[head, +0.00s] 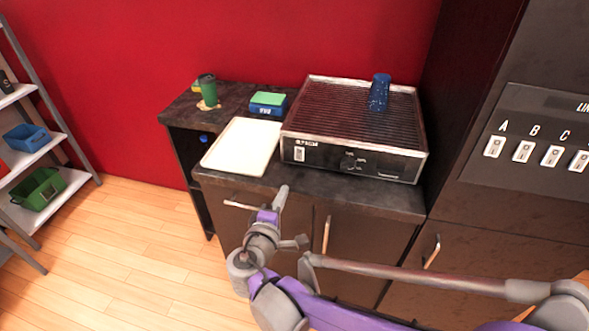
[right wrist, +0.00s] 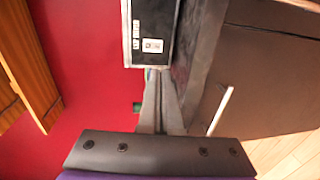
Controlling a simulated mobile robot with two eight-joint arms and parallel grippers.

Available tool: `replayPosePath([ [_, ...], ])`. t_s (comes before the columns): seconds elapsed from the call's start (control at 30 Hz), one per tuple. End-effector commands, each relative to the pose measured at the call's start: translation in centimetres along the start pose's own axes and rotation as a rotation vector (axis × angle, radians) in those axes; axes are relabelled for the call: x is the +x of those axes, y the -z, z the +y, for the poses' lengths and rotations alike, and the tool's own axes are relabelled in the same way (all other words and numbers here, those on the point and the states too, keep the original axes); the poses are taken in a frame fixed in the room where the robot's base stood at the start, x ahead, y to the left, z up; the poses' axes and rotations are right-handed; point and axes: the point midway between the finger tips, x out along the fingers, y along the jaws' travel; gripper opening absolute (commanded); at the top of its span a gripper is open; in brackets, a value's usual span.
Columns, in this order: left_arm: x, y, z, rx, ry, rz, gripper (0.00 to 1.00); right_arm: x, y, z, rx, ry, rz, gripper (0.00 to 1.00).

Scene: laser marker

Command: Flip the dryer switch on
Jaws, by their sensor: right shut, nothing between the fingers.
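The dryer (head: 352,164) is a dark box with a ribbed top, standing on the counter. Its switch (head: 299,154) is a small white rocker at the left of the front panel. The switch also shows in the right wrist view (right wrist: 152,45), and I cannot tell its setting. My right gripper (head: 283,188) is shut and empty, in front of and below the switch. In the right wrist view, its fingers (right wrist: 159,72) point toward the dryer's switch end and appear apart from the switch. My left gripper is not in view.
A white tray (head: 242,147) lies left of the dryer. A blue speckled cup (head: 379,92) stands on the dryer. A green cup (head: 208,91) and a blue-green box (head: 268,104) are behind the tray. Cabinet handles (head: 326,234) protrude below the counter. A lettered switch panel (head: 530,135) is at right.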

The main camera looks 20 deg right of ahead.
Motion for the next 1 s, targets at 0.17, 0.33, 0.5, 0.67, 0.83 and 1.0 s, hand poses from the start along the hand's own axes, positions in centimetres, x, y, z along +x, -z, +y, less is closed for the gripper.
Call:
replayPosePath([
  [0.17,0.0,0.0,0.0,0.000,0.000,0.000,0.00,1.7,-0.1,0.0,0.000,0.000,-0.004,0.00],
  [0.33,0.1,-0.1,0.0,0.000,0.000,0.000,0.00,5.2,-0.2,0.0,0.000,0.001,-0.006,0.00],
  [0.5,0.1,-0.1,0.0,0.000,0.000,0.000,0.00,8.9,-0.1,0.0,0.000,0.001,-0.005,0.00],
  [0.67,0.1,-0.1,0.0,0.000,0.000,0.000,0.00,11.7,-0.1,0.0,0.001,0.001,-0.003,0.00],
  [0.83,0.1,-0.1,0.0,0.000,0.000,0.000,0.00,13.4,-0.1,0.0,0.001,0.001,-0.001,0.00],
  [1.0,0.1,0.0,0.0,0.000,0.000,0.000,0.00,14.0,-0.1,0.0,0.001,0.001,-0.001,0.00],
])
